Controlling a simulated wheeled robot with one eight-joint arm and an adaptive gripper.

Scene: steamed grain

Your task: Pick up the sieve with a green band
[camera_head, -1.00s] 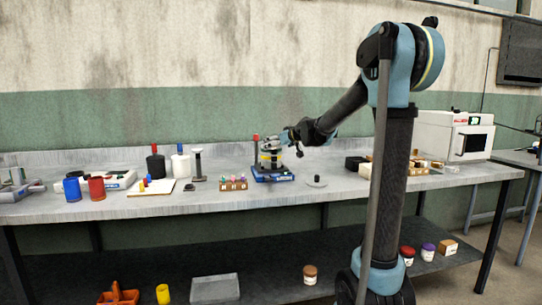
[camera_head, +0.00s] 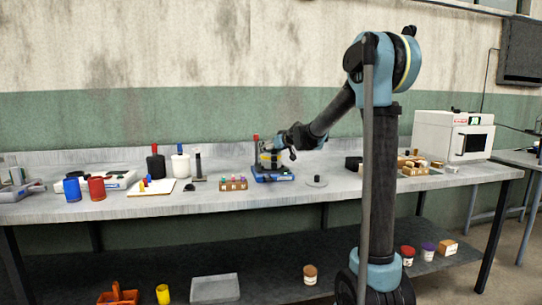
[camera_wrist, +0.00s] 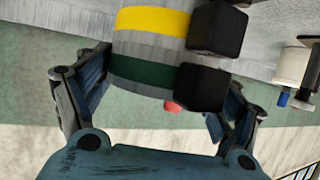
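A stack of grey round sieves (camera_head: 267,160) stands on a blue-based device (camera_head: 273,177) on the bench. In the wrist view the sieve with a green band (camera_wrist: 143,75) lies beside the sieve with a yellow band (camera_wrist: 153,21), nearer to my gripper's palm. Each has a black block on its right side. My gripper (camera_head: 275,148) is at the top of the stack. In the wrist view my gripper (camera_wrist: 165,80) is open, with one finger left of the green-banded sieve and the other to its right, partly behind the black block. Gaps show; I see no grip.
A red-topped post (camera_head: 256,143) stands just behind the stack; its red end (camera_wrist: 172,106) shows between my fingers. A small wooden rack (camera_head: 233,185) and a round grey disc (camera_head: 317,182) flank the device. Black and white bottles (camera_head: 180,164) stand farther left.

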